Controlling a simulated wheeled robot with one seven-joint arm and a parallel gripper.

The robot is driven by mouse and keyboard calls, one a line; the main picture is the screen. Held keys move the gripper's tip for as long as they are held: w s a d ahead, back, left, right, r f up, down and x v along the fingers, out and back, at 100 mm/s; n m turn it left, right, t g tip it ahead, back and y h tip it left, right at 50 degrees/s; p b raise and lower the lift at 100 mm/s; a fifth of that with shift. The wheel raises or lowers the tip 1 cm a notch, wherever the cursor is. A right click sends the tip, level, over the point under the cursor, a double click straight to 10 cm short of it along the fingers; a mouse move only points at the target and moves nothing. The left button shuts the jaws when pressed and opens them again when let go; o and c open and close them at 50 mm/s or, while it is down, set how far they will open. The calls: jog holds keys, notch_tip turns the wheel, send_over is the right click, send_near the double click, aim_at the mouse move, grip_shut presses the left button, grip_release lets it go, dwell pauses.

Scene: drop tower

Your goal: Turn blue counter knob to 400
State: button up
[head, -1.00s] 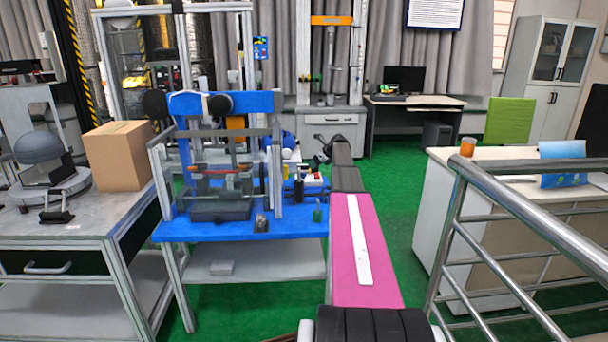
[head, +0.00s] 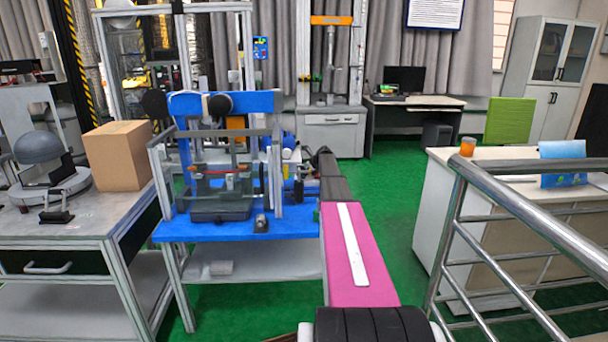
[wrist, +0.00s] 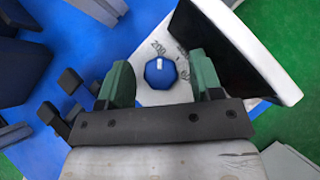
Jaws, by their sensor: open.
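The blue counter knob (wrist: 160,73) shows in the wrist view, on a pale panel (wrist: 150,96) with printed dial marks. A number that looks like 200 is printed just above the knob; other marks are partly covered. A short white pointer mark is at the knob's upper edge. My gripper (wrist: 162,66) is open, with one green finger on each side of the knob and a gap on both sides. I cannot tell how far above the knob the fingertips are. In the head view my arm hides the knob and the gripper.
A dark screen in a white housing (wrist: 285,90) stands close to the right finger. Dark blocks (wrist: 72,82) are left of the left finger. In the head view, the blue bench (head: 225,232) carries a framed rig, and a metal railing (head: 480,215) is at right.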

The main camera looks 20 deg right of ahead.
jog(key=c, duration=0.9)
jog(key=shift+s+a+m+t+h, duration=0.1)
jog(key=shift+m+t+h, duration=0.15)
jog(key=shift+m+h, duration=0.25)
jog(key=shift+s+a+m+t+h, duration=0.1)
jog(key=shift+m+t+h, duration=0.2)
jog(key=shift+m, duration=0.4)
jog(key=shift+w+d+m+t+h, duration=0.1)
jog(key=shift+m+t+h, duration=0.15)
jog(key=shift+m+h, duration=0.65)
jog(key=o, duration=0.9)
jog(key=shift+r, duration=0.1)
jog(key=v, duration=1)
jog(key=shift+s+d+r, duration=0.15)
jog(key=shift+s+d, duration=0.05)
jog(key=shift+s, duration=0.05)
